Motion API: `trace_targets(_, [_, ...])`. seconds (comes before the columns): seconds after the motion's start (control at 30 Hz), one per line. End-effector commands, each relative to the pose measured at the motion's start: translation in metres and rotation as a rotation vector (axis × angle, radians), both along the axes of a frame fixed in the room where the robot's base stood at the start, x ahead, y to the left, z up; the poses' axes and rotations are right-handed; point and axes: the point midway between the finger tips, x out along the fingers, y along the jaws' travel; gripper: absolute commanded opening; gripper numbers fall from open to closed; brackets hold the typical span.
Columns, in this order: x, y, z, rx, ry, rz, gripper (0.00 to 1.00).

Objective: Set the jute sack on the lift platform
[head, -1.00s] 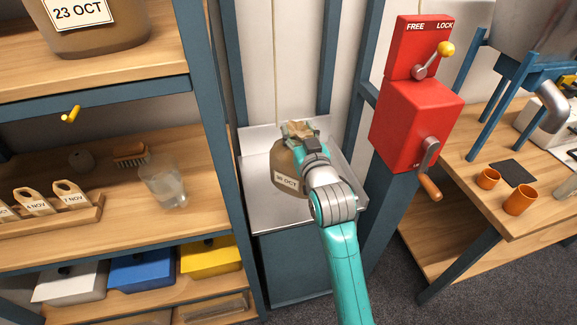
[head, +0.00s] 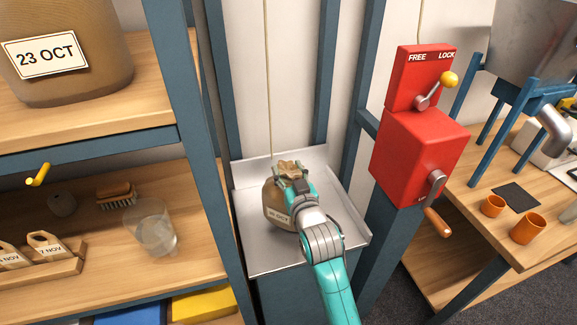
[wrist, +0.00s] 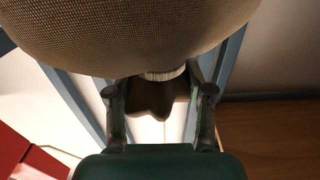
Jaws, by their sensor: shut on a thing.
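The jute sack (head: 275,208), brown with a white date label and a gathered neck, is upright over the metal lift platform (head: 262,256). Whether its base touches the platform I cannot tell. My gripper (head: 290,183) is shut on the sack's neck, and the arm reaches in from the front. In the wrist view the sack's woven body (wrist: 150,30) fills the top, and its tied neck lies between the two fingers of my gripper (wrist: 160,100). The platform is a light metal tray with raised back and side walls, between blue posts.
A red winch box (head: 412,155) with a yellow-knobbed FREE/LOCK lever and a crank stands right of the platform. A wooden shelf at left holds a large sack labelled 23 OCT (head: 65,50), a glass (head: 150,228) and a brush (head: 117,194). Orange cups (head: 528,228) stand on the right bench.

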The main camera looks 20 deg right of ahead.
Motion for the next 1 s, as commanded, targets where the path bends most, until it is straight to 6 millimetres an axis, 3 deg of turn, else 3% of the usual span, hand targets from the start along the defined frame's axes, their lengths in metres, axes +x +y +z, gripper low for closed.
trace_targets(0.33, [0.000, 0.000, -0.031, -0.001, -0.003, 0.000, 0.00])
trace_targets(0.77, [0.000, 0.000, -0.036, 0.000, -0.005, 0.000, 0.00])
trace_targets(0.8, [0.000, 0.000, -0.040, 0.000, 0.002, 0.000, 0.59])
trace_targets(0.87, [0.000, 0.000, -0.039, 0.000, 0.002, 0.000, 0.74])
trace_targets(1.0, [0.000, 0.000, -0.039, 0.000, 0.002, 0.000, 0.77])
